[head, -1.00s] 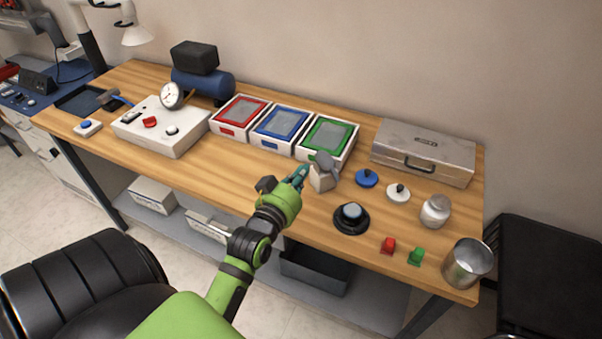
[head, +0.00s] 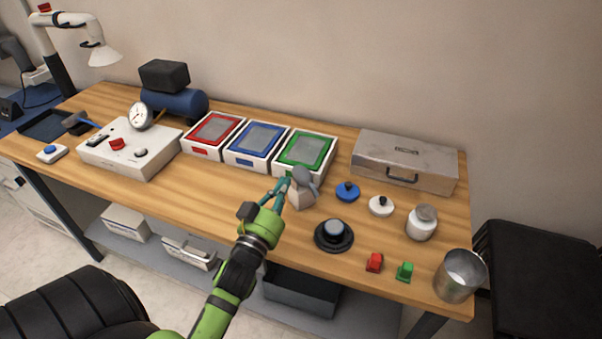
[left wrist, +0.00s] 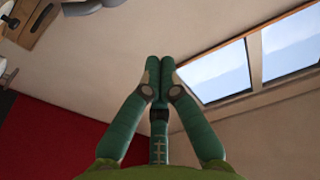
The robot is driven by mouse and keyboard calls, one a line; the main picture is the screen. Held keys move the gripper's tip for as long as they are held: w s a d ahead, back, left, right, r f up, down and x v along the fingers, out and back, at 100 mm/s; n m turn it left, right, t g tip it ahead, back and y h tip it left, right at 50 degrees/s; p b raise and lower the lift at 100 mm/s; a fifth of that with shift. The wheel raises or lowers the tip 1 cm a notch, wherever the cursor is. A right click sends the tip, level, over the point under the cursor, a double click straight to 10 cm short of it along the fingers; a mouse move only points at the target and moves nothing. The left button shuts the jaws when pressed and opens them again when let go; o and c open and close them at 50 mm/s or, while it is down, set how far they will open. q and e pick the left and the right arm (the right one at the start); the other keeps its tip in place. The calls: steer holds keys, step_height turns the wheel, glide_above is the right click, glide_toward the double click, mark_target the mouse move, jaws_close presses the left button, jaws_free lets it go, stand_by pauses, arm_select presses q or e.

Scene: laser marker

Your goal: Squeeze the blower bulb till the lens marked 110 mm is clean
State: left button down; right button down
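The grey blower bulb (head: 306,178) appears to rest in a small beige holder (head: 301,195) in front of the green-framed tray. My left gripper (head: 284,184) is just left of the holder; I cannot tell whether it touches it. In the left wrist view its teal fingertips (left wrist: 160,64) are together with nothing seen between them. A round black mount with a blue-grey top (head: 334,234) sits on the bench to the right. A blue knobbed disc (head: 347,191) and a white one (head: 380,206) lie behind it. No 110 mm marking is readable. My right gripper is not in view.
Red, blue and green-framed trays (head: 303,150) stand behind, beside a metal case (head: 405,161). A jar (head: 421,222), a metal cup (head: 460,275), a red clip (head: 375,262) and a green clip (head: 404,271) are at right. The bench front left of my gripper is clear.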

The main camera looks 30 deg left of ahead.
arm_select(q)
steer(key=shift+d+m, duration=0.25)
steer(key=shift+m, duration=0.05)
step_height(320, 180, up, 2)
steer(key=p, duration=0.3)
glide_above(299, 177)
steer(key=shift+d, duration=0.25)
steer(key=f, duration=0.3)
steer(key=shift+w+a+f, duration=0.1)
steer(key=shift+a, duration=0.1)
steer(key=shift+f, duration=0.4)
